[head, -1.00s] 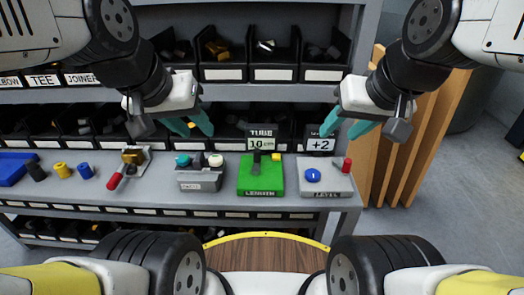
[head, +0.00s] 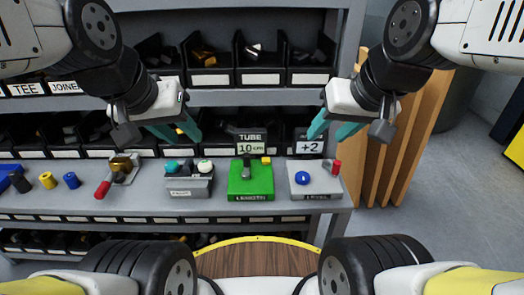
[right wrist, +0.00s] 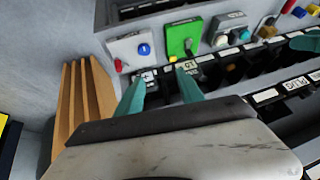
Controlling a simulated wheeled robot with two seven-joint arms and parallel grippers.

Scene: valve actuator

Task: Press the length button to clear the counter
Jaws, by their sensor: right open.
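The green length box (head: 238,186) stands on the grey shelf, labelled LENGTH, with a dark lever (head: 247,160) and a small yellow button (head: 266,160) on top. Behind it a sign reads TUBE with a counter (head: 246,148) showing 10 cm. The green box also shows in the right wrist view (right wrist: 177,35). My left gripper (head: 178,128) is open and empty, in the air left of the counter. My right gripper (head: 333,128) is open and empty, in front of the +2 display; its spread teal fingers show in the right wrist view (right wrist: 159,80). Neither touches the box.
Right of the green box is a grey level box (head: 326,184) with a blue button (head: 302,179) and red knob (head: 337,167). Left is another grey box (head: 188,187) with teal and white knobs, then a red-handled tool (head: 103,189). Black bins (head: 260,60) fill the shelves. Wooden boards (head: 407,130) stand right.

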